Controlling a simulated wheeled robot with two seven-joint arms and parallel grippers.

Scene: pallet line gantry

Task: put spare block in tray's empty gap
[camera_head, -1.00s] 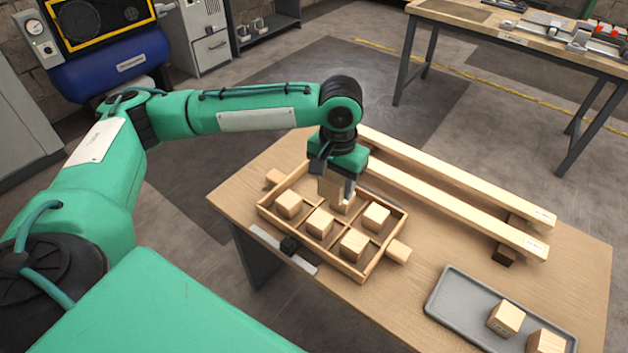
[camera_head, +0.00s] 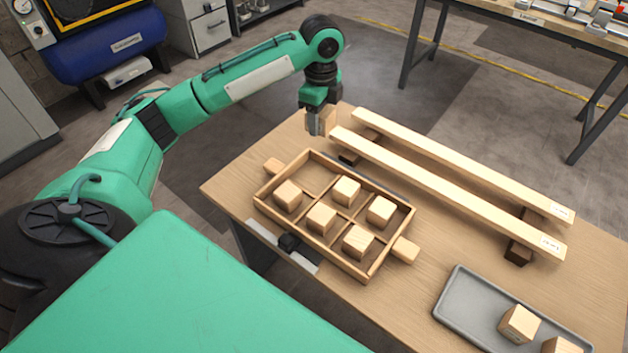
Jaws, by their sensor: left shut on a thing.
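The wooden tray (camera_head: 369,275) has a grid of compartments and side handles and lies on the workbench. Wooden blocks sit in it: front-left block (camera_head: 288,195), front-middle block (camera_head: 321,218), front-right block (camera_head: 358,241), back-middle block (camera_head: 346,190) and back-right block (camera_head: 380,211). The back-left compartment (camera_head: 313,176) is empty. My left gripper (camera_head: 321,122) is shut on a wooden block (camera_head: 328,119), partly hidden by the fingers. It holds it behind the tray, beyond the empty compartment, near the rails' left end. My right gripper is not in view.
Two long wooden rails (camera_head: 450,188) on dark supports run along the bench's back. A grey shallow tray (camera_head: 452,313) at the front right holds two wooden blocks (camera_head: 519,324). Bare bench (camera_head: 440,235) separates the trays.

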